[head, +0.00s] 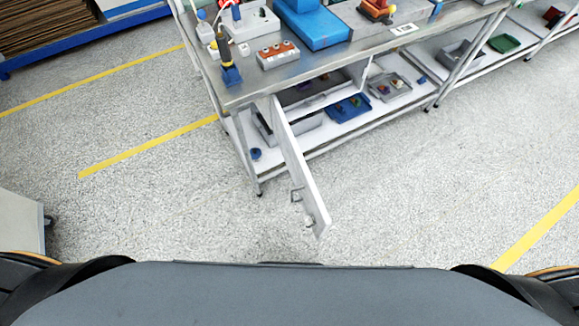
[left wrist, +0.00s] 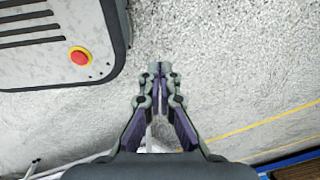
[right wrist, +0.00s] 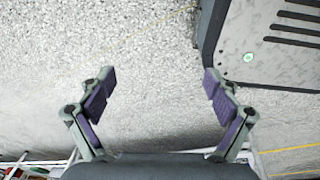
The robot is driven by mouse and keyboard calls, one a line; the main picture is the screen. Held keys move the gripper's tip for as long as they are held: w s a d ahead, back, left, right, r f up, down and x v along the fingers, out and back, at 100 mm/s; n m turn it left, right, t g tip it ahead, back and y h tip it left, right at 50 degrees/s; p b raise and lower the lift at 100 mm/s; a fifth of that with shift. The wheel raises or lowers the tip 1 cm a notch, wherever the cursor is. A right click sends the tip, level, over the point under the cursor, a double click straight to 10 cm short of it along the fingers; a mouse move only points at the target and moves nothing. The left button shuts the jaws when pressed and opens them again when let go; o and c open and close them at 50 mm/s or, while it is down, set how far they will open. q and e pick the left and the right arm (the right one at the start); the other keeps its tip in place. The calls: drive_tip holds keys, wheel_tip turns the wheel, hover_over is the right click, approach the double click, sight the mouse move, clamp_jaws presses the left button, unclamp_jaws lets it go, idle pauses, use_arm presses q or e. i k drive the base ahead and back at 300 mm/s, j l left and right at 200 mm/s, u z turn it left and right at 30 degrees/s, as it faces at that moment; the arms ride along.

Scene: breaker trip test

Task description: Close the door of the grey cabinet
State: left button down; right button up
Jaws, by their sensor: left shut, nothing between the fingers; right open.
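The grey cabinet (head: 357,73) sits under the top of the metal workbench in the head view. Its door (head: 300,170) stands wide open, swung out from the bench towards me over the floor. A small handle (head: 296,195) shows near the door's free end. Inside the cabinet it is dark and partly hidden by the bench top and the door. My left gripper (left wrist: 158,70) is shut and empty above bare floor in the left wrist view. My right gripper (right wrist: 158,75) is open and empty above bare floor in the right wrist view. Neither gripper shows in the head view.
The workbench top (head: 245,90) carries a screwdriver, a socket block (head: 278,55) and a blue box (head: 318,27). Its lower shelf holds a blue tray (head: 349,107) and a grey tray (head: 390,86). Speckled floor with yellow lines is clear around the open door.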

sight(310, 199)
drive_tip(key=k+j, duration=0.15)
drive_tip(key=j, duration=0.25)
drive_tip(key=k+j+z, duration=0.15)
drive_tip(key=j, duration=0.25)
drive_tip(key=k+j, duration=0.25)
drive_tip(key=j, duration=0.15)
drive_tip(key=k+j+z, duration=0.15)
drive_tip(key=j, duration=0.25)
drive_tip(key=k+j, duration=0.25)
drive_tip(key=j+z, duration=0.05)
drive_tip(key=j, duration=0.05)
